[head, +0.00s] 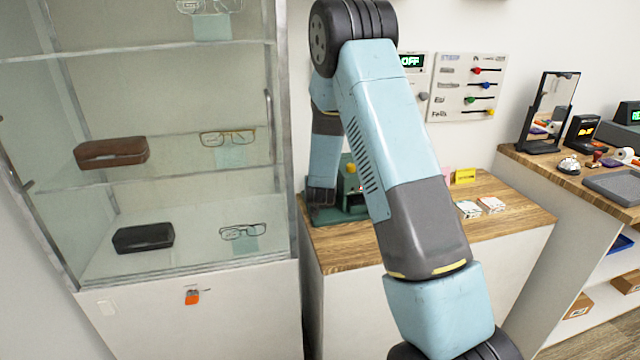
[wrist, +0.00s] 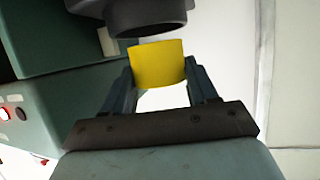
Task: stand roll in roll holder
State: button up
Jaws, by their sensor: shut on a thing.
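In the wrist view my gripper (wrist: 160,68) is shut on a yellow roll (wrist: 157,63), whose edges look curved like the side of a short cylinder. A dark round part (wrist: 145,14) is just above the roll; whether they touch I cannot tell. A green machine (wrist: 45,50) fills the left of the wrist view. In the head view the green machine (head: 352,188) stands at the counter's left end, partly behind my arm. I cannot pick out the roll holder for certain.
A glass cabinet (head: 285,120) with spectacles and cases stands close on the left. Cards (head: 468,209) and a yellow block (head: 465,176) lie on the wooden counter (head: 515,222). A mirror (head: 549,108), bell (head: 569,165) and grey tray (head: 615,184) are on the right counter.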

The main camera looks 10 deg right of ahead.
jog(key=shift+d+f, duration=0.15)
jog(key=shift+f, duration=0.25)
jog(key=shift+f, duration=0.65)
jog(key=o, duration=1.1)
jog(key=shift+c, duration=0.2)
jog(key=shift+r, duration=0.15)
jog(key=shift+r, duration=0.3)
jog(key=shift+s+r, duration=0.15)
jog(key=shift+r, duration=0.15)
jog(key=v, duration=1.1)
jog(key=shift+s, duration=0.35)
